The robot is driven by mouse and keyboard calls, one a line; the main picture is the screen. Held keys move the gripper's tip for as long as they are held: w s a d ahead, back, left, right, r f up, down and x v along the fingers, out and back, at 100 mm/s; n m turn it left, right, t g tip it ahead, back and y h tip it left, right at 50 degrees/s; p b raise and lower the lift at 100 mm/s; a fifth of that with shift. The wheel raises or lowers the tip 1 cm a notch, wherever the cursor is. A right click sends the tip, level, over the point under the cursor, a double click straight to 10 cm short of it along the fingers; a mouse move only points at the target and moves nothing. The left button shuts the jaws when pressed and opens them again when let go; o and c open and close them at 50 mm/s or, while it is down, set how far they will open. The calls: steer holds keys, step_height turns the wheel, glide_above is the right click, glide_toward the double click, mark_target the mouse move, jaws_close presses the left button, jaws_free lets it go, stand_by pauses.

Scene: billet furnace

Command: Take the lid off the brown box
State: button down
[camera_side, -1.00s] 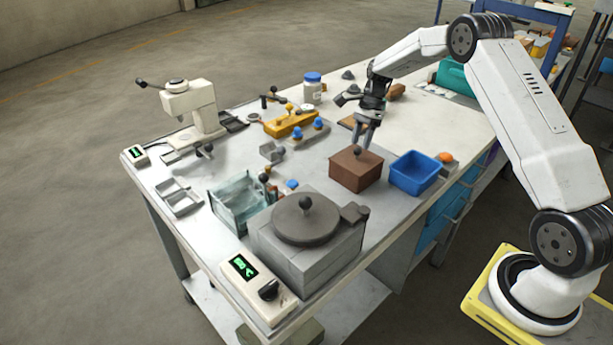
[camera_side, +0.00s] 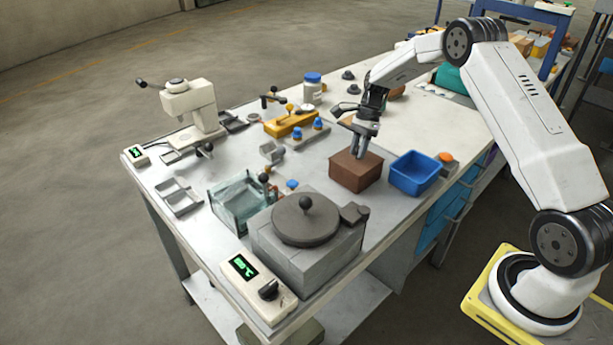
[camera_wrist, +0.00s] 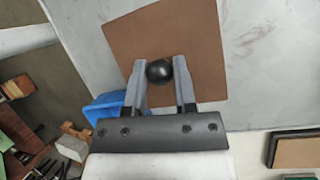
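The brown box (camera_side: 356,174) stands on the metal-topped bench. Its flat brown lid (camera_wrist: 130,38) lies on top and fills the upper middle of the wrist view. A round black knob (camera_wrist: 159,71) sits on the lid. My gripper (camera_side: 358,152) points down over the lid, with its fingers around the knob. In the wrist view the two grey fingers of my gripper (camera_wrist: 159,66) stand on either side of the knob, very near or touching it. I cannot tell whether they press on it. In the side view the knob is hidden by the fingers.
A blue bin (camera_side: 414,174) stands just right of the box. A grey furnace block with a round lid (camera_side: 306,220) is in front, beside a glass tank (camera_side: 240,200). A yellow fixture (camera_side: 290,123) and blue-knobbed block (camera_side: 308,132) stand behind left. The white bench top at back right is mostly clear.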

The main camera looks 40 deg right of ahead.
steer(key=shift+r, duration=0.2)
steer(key=shift+r, duration=0.45)
step_height(320, 180, up, 2)
steer(key=shift+r, duration=0.1)
steer(key=s+a+r, duration=0.4)
steer(key=s+r, duration=0.5)
steer(key=s, duration=0.4)
steer(key=shift+s+r, duration=0.25)
steer(key=shift+r, duration=0.05)
steer(key=shift+w+d, duration=0.1)
